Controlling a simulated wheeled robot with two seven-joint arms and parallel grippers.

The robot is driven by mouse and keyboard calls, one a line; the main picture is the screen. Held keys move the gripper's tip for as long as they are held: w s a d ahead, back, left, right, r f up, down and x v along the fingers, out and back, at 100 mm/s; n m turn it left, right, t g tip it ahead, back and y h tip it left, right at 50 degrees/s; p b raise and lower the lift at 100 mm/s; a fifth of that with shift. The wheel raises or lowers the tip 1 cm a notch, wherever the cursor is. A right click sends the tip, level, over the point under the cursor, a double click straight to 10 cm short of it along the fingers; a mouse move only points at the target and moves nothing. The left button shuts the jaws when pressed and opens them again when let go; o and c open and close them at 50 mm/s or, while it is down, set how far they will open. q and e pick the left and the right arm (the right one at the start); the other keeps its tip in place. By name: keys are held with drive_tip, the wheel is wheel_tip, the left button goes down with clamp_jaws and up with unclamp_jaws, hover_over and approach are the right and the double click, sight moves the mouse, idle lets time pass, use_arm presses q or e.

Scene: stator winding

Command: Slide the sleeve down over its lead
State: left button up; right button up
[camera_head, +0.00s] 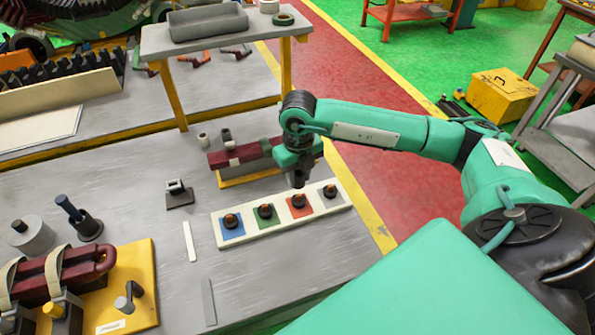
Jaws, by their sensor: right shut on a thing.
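A pale strip (247,234) lies on the grey bench with blue, green, red and grey square pads in a row. A short copper-tipped lead with a dark base stands on each pad; the one on the red pad (298,201) is closest to my gripper. My right gripper (298,182) points down just above and behind the red pad's lead. It is shut on a small dark piece, seemingly the sleeve, mostly hidden between the fingers. I cannot tell whether the sleeve touches the lead. My left gripper is not in view.
A dark red coil block (237,155) on a yellow base stands close behind my right gripper. A small black stand (178,194) is left of the strip. A yellow fixture (143,262) with a red coil sits at lower left. A raised shelf (220,36) stands behind.

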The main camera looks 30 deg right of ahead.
sight(298, 195)
drive_tip(key=shift+f+b, duration=0.7)
drive_tip(key=shift+f, duration=0.95)
drive_tip(key=shift+f+b, duration=0.95)
drive_tip(key=shift+f, duration=0.05)
drive_tip(key=o, duration=1)
wheel_tip(298, 195, up, 14)
drive_tip(key=shift+f+b, duration=0.1)
drive_tip(key=shift+b, duration=1.15)
